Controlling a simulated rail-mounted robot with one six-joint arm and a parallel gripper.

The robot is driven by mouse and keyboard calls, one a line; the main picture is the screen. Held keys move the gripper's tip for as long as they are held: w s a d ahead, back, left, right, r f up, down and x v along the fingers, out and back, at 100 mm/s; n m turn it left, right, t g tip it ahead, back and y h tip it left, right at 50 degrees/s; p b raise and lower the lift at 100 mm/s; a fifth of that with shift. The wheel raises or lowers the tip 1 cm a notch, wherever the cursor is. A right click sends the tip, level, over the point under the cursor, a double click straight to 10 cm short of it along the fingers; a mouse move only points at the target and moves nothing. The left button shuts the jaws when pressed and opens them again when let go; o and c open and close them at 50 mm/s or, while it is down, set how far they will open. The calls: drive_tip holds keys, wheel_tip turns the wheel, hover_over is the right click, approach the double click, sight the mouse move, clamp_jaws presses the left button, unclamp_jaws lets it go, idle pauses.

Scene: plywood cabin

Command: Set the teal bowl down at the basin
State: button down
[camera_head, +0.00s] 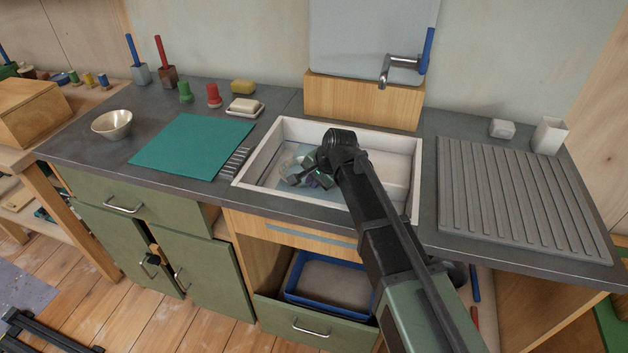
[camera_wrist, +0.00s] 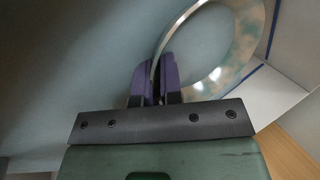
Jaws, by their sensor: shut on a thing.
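The teal bowl (camera_head: 291,164), mottled teal and pale, is inside the white basin (camera_head: 272,134) and partly hidden behind my gripper. In the wrist view the bowl (camera_wrist: 243,55) shows as a curved, mottled rim at the upper right. My gripper (camera_head: 318,179) reaches down into the basin from the right. Its purple fingers (camera_wrist: 154,82) are shut on the near edge of the bowl's rim. I cannot tell whether the bowl touches the basin floor.
A tap (camera_head: 390,70) hangs over the basin's back edge. A ribbed drainboard (camera_head: 520,195) lies right, a teal mat (camera_head: 190,146) and a cream bowl (camera_head: 111,124) left. Below, an open drawer holds a blue-rimmed tray (camera_head: 330,280). The basin's right part is clear behind my arm.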

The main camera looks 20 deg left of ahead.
drive_tip(key=c, duration=1.2)
unclamp_jaws()
drive_tip(key=p+v, duration=0.9)
drive_tip(key=v, duration=0.2)
drive_tip(key=shift+p, duration=0.35)
